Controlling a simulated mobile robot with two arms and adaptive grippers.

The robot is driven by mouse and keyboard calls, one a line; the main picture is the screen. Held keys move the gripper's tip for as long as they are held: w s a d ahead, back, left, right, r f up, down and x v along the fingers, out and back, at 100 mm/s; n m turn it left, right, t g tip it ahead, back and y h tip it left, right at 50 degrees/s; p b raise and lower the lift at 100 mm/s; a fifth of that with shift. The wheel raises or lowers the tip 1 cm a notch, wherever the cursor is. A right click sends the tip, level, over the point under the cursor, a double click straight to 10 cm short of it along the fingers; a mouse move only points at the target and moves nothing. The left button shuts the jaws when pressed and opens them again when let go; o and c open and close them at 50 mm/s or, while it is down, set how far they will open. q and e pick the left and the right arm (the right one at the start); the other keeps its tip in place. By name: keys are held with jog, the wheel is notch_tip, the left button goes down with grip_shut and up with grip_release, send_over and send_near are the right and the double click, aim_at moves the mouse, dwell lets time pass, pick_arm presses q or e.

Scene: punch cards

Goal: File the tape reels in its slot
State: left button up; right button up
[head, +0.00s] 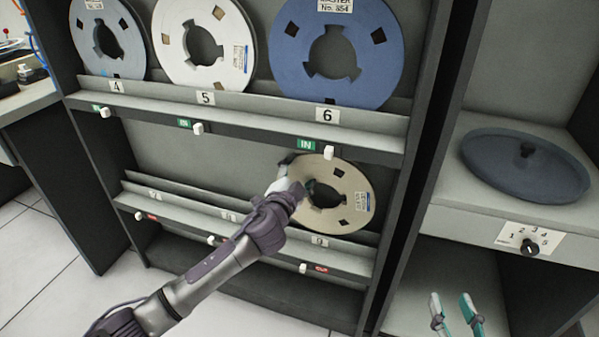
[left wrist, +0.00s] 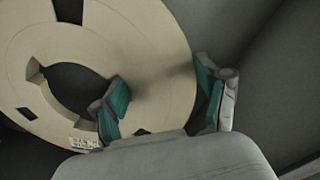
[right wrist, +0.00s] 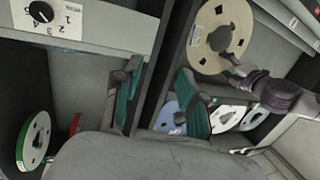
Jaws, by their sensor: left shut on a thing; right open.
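A beige tape reel (head: 350,200) stands upright at the lower shelf above label 9 (head: 319,241). My left gripper (head: 290,182) is shut on its left rim; in the left wrist view the fingers (left wrist: 163,98) straddle the rim. I cannot tell whether the reel rests on the shelf. Upright on the upper shelf are a grey-blue reel (head: 85,45) at 4, a white reel (head: 215,75) at 5 and a blue reel (head: 370,70) at 6. My right gripper (head: 454,312) is open and empty, low at the right; it shows in the right wrist view (right wrist: 157,100).
White knobs (head: 328,153) line both shelf fronts, beside green IN tags above and red tags below. Slots 7 and 8 look empty. A dark round disc (head: 525,165) lies on the right counter above a numbered dial (head: 530,246). A green-rimmed reel (right wrist: 35,140) stands in the right cabinet.

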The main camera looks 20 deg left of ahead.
jog(key=shift+w+a+r+t+y+b, duration=0.1)
jog(key=shift+a+r+t+y+b, duration=0.1)
jog(key=shift+r+t, duration=0.55)
jog(key=shift+w+a+r+t+y+b, duration=0.1)
jog(key=shift+r+t+y+b, duration=0.2)
jog(key=shift+r, duration=0.7)
jog(key=shift+f, duration=0.15)
dwell(0.5)
jog(key=shift+f, duration=0.15)
dwell(0.5)
jog(key=shift+s+r+t, duration=0.1)
jog(key=shift+r+t, duration=0.45)
jog(key=shift+r, duration=0.4)
jog(key=shift+a+r+t, duration=0.1)
jog(key=shift+r+t, duration=0.2)
jog(key=shift+r, duration=0.1)
